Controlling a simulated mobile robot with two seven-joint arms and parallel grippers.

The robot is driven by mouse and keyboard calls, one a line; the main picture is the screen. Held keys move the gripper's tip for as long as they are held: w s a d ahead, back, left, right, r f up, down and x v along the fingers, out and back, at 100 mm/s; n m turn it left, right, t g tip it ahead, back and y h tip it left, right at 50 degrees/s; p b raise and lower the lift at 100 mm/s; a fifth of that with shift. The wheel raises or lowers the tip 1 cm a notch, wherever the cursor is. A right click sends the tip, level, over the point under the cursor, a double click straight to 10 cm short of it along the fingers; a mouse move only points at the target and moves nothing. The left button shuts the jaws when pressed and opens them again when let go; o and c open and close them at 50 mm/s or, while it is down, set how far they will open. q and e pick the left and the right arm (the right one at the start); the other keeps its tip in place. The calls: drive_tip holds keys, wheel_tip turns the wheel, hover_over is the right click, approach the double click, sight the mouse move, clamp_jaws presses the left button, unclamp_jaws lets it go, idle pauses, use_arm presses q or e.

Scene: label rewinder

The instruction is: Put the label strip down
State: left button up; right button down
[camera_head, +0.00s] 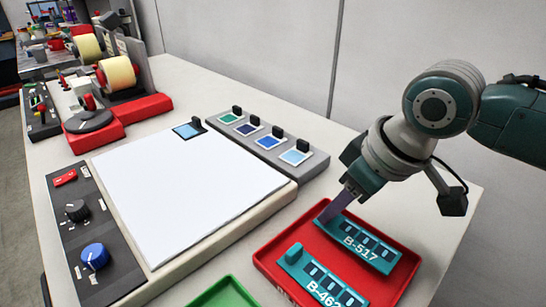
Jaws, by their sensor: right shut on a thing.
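My right gripper (342,205) reaches down from the right and is shut on the far-left end of a teal label strip marked B-517 (375,249). The strip is low over the red tray (407,283), along its back side; I cannot tell whether it touches the tray floor. A second teal strip, its mark starting B-46 (318,281), lies in the front of the same tray, roughly parallel. My left gripper is not in view.
A green tray (226,293) shows at the bottom edge. A white pad (190,185) with a dark knob panel (84,230) lies to the left. A grey block with several coloured squares (264,141) stands behind. The rewinder's rolls (118,73) are at the back left.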

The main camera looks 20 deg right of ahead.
sight(358, 239)
drive_tip(key=shift+f, duration=1.1)
drive_tip(key=shift+f, duration=0.15)
drive_tip(key=c, duration=0.6)
unclamp_jaws()
drive_tip(key=shift+s+r, duration=0.1)
drive_tip(key=shift+r, duration=0.4)
drive_tip(key=p+v, duration=0.3)
drive_tip(key=v, duration=0.8)
drive_tip(key=s+a+f, duration=0.3)
drive_tip(key=s+a, duration=0.3)
drive_tip(key=s, duration=0.4)
drive_tip(key=s+d+m+h, duration=0.1)
drive_tip(key=s, duration=0.2)
drive_tip(key=s+m, duration=0.1)
drive_tip(key=s, duration=0.2)
drive_tip(key=shift+s+d+f, duration=0.2)
drive_tip(key=shift+d+f, duration=0.05)
